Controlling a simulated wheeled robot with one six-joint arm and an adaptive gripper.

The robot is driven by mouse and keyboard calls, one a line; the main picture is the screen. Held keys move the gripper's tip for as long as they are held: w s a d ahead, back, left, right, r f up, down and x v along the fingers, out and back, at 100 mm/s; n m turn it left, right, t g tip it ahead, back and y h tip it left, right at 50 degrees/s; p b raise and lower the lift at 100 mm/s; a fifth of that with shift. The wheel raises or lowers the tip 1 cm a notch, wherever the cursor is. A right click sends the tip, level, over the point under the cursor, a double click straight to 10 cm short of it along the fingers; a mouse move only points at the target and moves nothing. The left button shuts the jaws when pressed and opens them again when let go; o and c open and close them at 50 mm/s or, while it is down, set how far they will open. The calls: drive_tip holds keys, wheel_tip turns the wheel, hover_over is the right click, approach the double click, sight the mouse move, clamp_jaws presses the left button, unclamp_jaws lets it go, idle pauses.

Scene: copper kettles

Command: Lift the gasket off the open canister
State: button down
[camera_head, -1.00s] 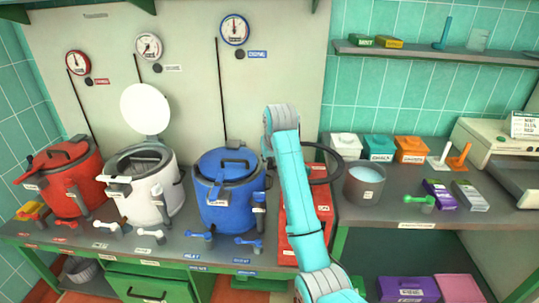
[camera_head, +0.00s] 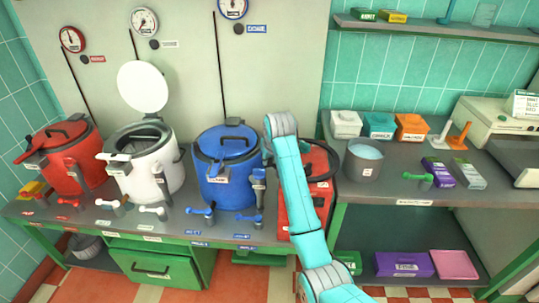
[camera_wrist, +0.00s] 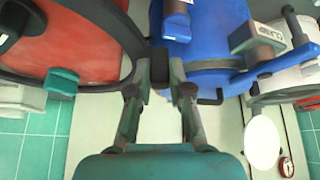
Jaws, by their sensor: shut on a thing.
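The open canister (camera_head: 150,178) is white, with its round lid (camera_head: 142,87) raised behind its mouth. A dark ring, which I take for the gasket (camera_head: 336,160), shows beside my arm in the head view, over a red box and well to the right of the white canister. In the wrist view the gasket (camera_wrist: 42,83) is a wide dark arc at the left. My gripper (camera_wrist: 160,72) is shut on the gasket's edge, near the blue canister. My arm hides the gripper and part of the ring in the head view.
The closed blue canister (camera_head: 228,180) stands between the white canister and my arm. A closed red canister (camera_head: 65,160) stands far left. The red box (camera_head: 296,205) is beneath the ring, with a grey pot (camera_head: 362,163) close on its right. Small valve handles line the counter's front.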

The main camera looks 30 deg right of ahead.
idle(0.3)
drive_tip(key=c, duration=1)
unclamp_jaws()
drive_tip(key=shift+f, duration=0.1)
drive_tip(key=v, duration=1.2)
